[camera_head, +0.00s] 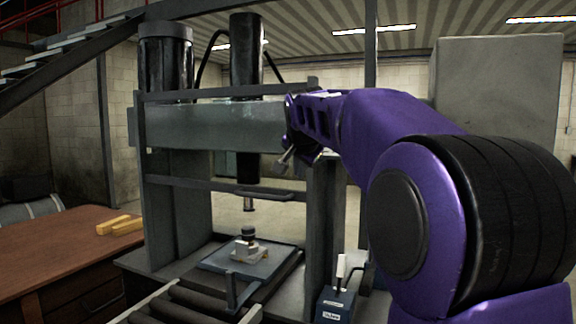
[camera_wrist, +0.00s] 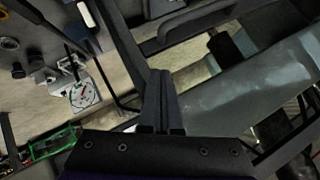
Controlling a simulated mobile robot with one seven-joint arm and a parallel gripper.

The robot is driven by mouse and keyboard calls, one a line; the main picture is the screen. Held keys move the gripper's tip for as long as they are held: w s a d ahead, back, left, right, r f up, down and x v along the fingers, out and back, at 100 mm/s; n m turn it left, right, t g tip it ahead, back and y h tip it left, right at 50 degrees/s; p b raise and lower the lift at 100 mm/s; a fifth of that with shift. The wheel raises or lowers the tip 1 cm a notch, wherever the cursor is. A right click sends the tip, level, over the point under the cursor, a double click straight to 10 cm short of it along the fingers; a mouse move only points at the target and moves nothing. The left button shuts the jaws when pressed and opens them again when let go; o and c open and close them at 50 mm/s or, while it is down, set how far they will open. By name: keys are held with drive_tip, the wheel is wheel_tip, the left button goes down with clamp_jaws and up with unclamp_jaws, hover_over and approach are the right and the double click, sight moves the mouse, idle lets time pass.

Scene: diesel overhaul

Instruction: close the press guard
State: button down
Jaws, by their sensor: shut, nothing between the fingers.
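The press guard (camera_head: 210,186) is a dark open frame across the front of the press. Its lower bar, with a looped handle (camera_head: 265,196), hangs well above the press bed, leaving a gap below. In the wrist view the handle (camera_wrist: 187,25) shows at the top. My gripper (camera_head: 286,160) is at the right side of the guard, above and right of the handle. In the wrist view my gripper (camera_wrist: 160,80) has its fingers together with nothing between them. Its tips appear close to a dark guard bar; I cannot tell whether they touch.
A small workpiece (camera_head: 248,247) sits on the press bed plate (camera_head: 215,262) below the ram (camera_head: 247,140). A roller conveyor (camera_head: 185,300) lies in front. A wooden desk (camera_head: 50,250) stands left, and a blue pump with a lever (camera_head: 336,303) stands right.

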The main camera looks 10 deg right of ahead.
sight(291, 195)
drive_tip(key=shift+w+a+f+b, duration=0.15)
drive_tip(key=shift+w+f, duration=0.6)
drive_tip(key=shift+f, duration=0.25)
drive_tip(key=shift+w+a+f+b, duration=0.15)
drive_tip(key=shift+w+a+f, duration=0.05)
drive_tip(key=shift+w+f, duration=0.65)
drive_tip(key=shift+w+a+f+b, duration=0.15)
drive_tip(key=shift+w+f, duration=0.5)
drive_tip(key=shift+f, duration=0.45)
